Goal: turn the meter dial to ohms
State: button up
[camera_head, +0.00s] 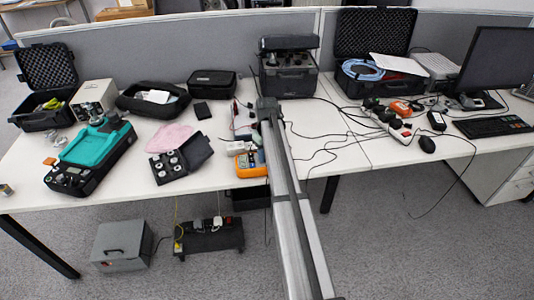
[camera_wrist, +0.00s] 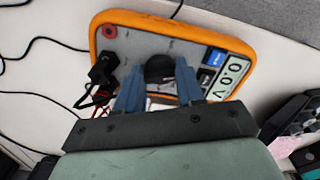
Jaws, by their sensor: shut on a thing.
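The meter (camera_wrist: 130,38) has an orange rim and a grey face, and fills the upper middle of the wrist view. Its display (camera_wrist: 234,76) appears to read 0.0V. The dark round dial (camera_wrist: 159,66) sits between the two blue fingers of my gripper (camera_wrist: 160,80), which is shut on it. The fingers hide the dial's sides and any pointer. Black and red leads (camera_wrist: 102,75) are plugged into the meter. In the head view the orange meter (camera_head: 252,165) lies near the table's front edge, partly behind my arm, and my fingertips are hidden there.
A black case with round weights (camera_head: 172,165) and a teal device (camera_head: 98,147) are left of the meter. A black case (camera_head: 288,75) stands behind. Bare tabletop (camera_head: 225,178) shows left of the meter.

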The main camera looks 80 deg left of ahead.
jog(key=shift+m, duration=2.2)
jog(key=o, duration=1)
jog(key=shift+o, duration=0.2)
jog(key=shift+r, duration=0.1)
notch_tip(320, 180, up, 14)
